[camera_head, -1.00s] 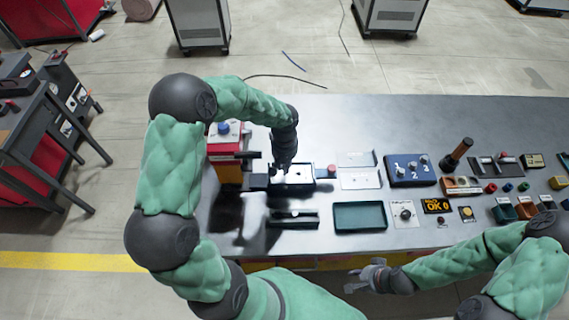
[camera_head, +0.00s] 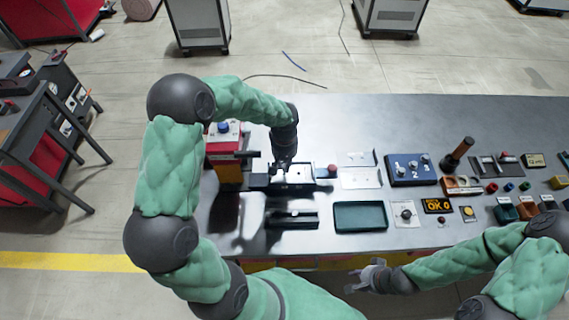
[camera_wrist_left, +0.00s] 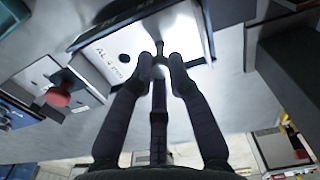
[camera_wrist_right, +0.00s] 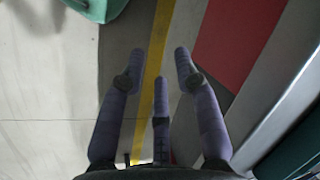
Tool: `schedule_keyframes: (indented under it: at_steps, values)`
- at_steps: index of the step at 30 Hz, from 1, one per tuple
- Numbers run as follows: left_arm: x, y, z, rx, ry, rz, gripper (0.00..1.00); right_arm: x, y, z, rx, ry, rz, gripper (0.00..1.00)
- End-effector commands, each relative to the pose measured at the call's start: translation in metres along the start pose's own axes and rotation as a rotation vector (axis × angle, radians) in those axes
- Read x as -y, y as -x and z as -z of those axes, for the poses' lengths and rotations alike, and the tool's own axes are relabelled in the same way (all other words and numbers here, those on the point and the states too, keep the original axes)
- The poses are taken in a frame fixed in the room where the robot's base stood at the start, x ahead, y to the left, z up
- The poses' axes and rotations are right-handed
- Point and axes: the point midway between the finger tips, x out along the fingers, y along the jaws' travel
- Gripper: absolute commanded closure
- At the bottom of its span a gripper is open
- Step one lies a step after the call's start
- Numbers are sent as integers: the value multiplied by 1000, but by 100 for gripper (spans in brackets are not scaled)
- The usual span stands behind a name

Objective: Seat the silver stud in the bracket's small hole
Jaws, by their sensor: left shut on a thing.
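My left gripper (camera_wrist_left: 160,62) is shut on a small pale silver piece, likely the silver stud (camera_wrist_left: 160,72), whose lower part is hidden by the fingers. In the head view the left gripper (camera_head: 281,168) is over the left part of a white plate, likely the bracket (camera_head: 300,175), in a dark tray-like fixture. In the left wrist view the bracket (camera_wrist_left: 105,50) has a dark round hole left of the fingertips and printed lettering. Whether the stud touches the plate cannot be told. My right gripper (camera_wrist_right: 160,70) is open and empty, over the floor in front of the table.
A red-and-orange press-like unit (camera_head: 229,165) stands left of the fixture. Right of it are pale plates (camera_head: 360,178) and a blue panel (camera_head: 410,180). A dark rail block (camera_head: 292,228) and an empty green tray (camera_head: 360,204) lie in front.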

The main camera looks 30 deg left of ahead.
Motion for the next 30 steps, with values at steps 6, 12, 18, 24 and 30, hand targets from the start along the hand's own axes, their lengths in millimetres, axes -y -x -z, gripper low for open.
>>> schedule_keyframes:
  at_steps: [6, 12, 18, 24, 30]
  values:
    - [0, 0, 0, 0, 0, 0, 100, 0, 0, 0, 0, 0, 0, 68]
    - [0, -1, 0, 0, 0, 0, 100, 0, -1, 0, 0, 0, 0, 68]
    - [0, -5, 0, 0, 0, 0, 100, -2, -4, 0, 0, 0, 0, 68]
    - [0, -8, 0, 0, 0, 0, 100, -3, -7, 0, 0, 0, 0, 68]
    - [0, -12, 0, 0, 0, 0, 100, -4, -10, 0, 0, 0, 0, 68]
